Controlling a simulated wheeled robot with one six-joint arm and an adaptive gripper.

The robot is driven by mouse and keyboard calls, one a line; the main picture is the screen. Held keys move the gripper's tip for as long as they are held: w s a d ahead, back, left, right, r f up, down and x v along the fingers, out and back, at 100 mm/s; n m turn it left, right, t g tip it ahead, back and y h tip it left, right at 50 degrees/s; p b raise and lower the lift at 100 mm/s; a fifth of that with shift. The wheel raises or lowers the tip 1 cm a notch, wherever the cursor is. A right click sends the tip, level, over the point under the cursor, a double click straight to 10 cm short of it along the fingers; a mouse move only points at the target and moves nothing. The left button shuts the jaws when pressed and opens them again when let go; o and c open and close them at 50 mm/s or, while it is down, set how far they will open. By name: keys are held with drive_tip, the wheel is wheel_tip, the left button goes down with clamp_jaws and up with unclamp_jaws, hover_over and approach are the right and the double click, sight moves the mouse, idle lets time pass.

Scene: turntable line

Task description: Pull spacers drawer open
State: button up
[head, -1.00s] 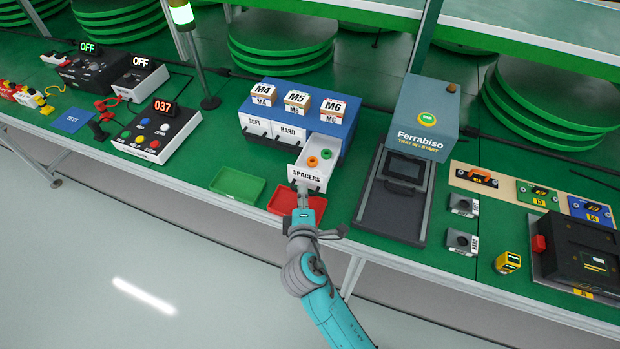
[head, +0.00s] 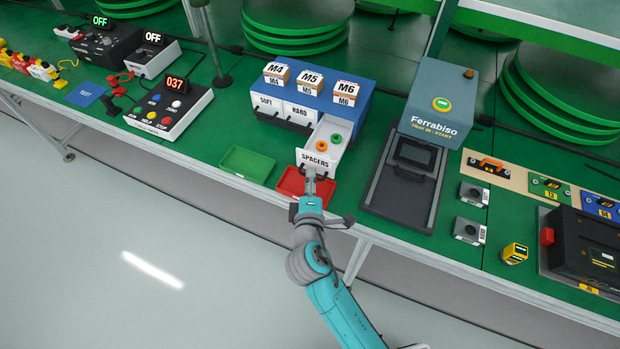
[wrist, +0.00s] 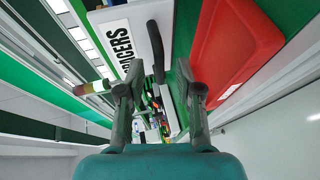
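The white spacers drawer (head: 315,161) stands pulled out from the right end of the blue cabinet (head: 334,97). An orange ring (head: 335,139) and a green ring (head: 322,146) lie in it. Its front and dark handle (wrist: 157,52) show in the wrist view. My gripper (head: 311,174) is at the drawer front, over the red tray (head: 292,183). In the wrist view my gripper (wrist: 159,75) has its two fingers apart, with the handle's near end in the gap between them. I cannot tell whether a finger touches the handle.
The red tray lies right under the drawer front and a green tray (head: 232,168) sits to its left. The grey Ferrabiso machine (head: 437,110) stands to the right with its dark bed (head: 402,200). The soft and hard drawers (head: 283,110) are shut. Open floor lies in front of the bench.

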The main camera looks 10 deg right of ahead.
drive_tip(key=v, duration=1.1)
drive_tip(key=s+d+f+m+g+y, duration=0.15)
drive_tip(key=s+d+f, duration=0.25)
drive_tip(key=s, duration=0.4)
drive_tip(key=s+d+f+m+g+y, duration=0.1)
drive_tip(key=s+d+f+m+y, duration=0.25)
drive_tip(key=s, duration=0.45)
drive_tip(key=s+d+r+m+t, duration=0.1)
drive_tip(key=s+d+r+m, duration=0.1)
drive_tip(key=s+r+m, duration=0.2)
drive_tip(key=s+d+r+m+t+h, duration=0.1)
drive_tip(key=s+r+m, duration=0.4)
drive_tip(key=s, duration=0.5)
drive_tip(key=shift+s+d+r, duration=0.2)
drive_tip(key=shift+d, duration=0.25)
